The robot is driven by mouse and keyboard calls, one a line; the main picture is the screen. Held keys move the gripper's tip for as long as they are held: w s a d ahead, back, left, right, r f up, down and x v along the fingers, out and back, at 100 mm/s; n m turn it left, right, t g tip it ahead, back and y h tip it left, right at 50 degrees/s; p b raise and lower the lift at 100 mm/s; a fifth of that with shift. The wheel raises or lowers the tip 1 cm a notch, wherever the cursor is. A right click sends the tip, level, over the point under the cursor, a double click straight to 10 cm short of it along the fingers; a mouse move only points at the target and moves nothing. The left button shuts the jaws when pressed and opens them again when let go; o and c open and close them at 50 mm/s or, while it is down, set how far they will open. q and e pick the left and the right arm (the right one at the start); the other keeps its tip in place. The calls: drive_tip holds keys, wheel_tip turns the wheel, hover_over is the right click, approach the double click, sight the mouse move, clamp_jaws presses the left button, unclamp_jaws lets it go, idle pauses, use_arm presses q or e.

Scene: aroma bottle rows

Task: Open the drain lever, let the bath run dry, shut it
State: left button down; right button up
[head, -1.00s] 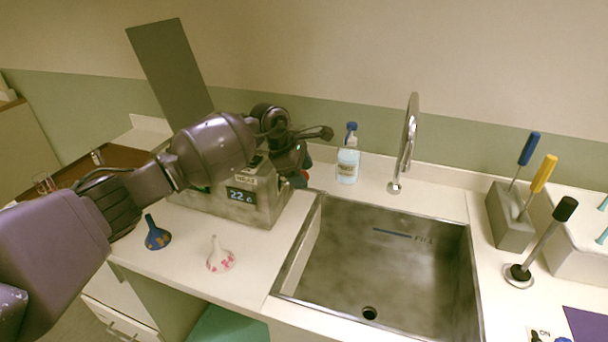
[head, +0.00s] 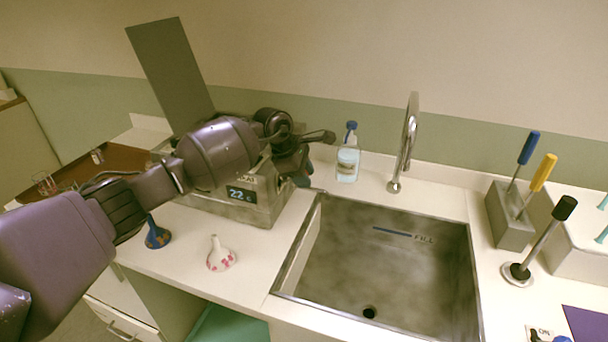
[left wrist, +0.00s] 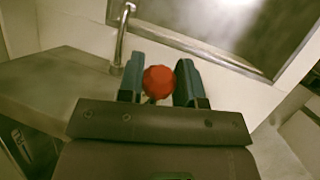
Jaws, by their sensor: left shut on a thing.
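The bath (head: 262,208) is a grey metal box with a lit display, left of the sink; its raised grey lid (head: 170,65) stands behind. My left gripper (head: 302,178) is at the bath's right end, by the sink, and my wrist hides much of that end. In the left wrist view my left gripper (left wrist: 160,70) has its blue fingers shut on a red faceted knob (left wrist: 158,82), apparently the drain lever's handle. A metal pipe (left wrist: 122,38) beside it reaches toward the sink. The water inside the bath is hidden. My right gripper is not in view.
The sink (head: 400,270) has a drain hole and stands right of the bath; the tap (head: 408,140) and a clear bottle (head: 348,162) are behind. A tool block (head: 510,220) is at right.

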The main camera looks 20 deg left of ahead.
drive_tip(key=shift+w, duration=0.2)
use_arm(q)
drive_tip(key=shift+d+f+y, duration=0.15)
drive_tip(key=shift+f+y, duration=0.15)
drive_tip(key=shift+y, duration=0.2)
drive_tip(key=shift+d+f+y+b, duration=0.3)
drive_tip(key=shift+f+y+b, duration=0.5)
drive_tip(key=shift+y, duration=0.2)
wheel_tip(320, 180, down, 5)
drive_tip(key=y+b, duration=0.1)
drive_tip(key=y, duration=0.3)
drive_tip(key=m+y+b, duration=0.1)
drive_tip(key=y+b, duration=0.1)
drive_tip(key=y, duration=0.1)
drive_tip(key=shift+a+f+y, duration=0.15)
drive_tip(key=shift+f+y, duration=0.05)
drive_tip(key=shift+y, duration=0.2)
drive_tip(key=shift+a+f+m+y+b, duration=0.15)
drive_tip(key=shift+f+m+y+b, duration=0.15)
drive_tip(key=shift+y+b, duration=0.15)
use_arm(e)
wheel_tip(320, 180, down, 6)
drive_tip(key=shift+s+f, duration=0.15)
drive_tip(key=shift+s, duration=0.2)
use_arm(q)
drive_tip(key=shift+t, duration=0.3)
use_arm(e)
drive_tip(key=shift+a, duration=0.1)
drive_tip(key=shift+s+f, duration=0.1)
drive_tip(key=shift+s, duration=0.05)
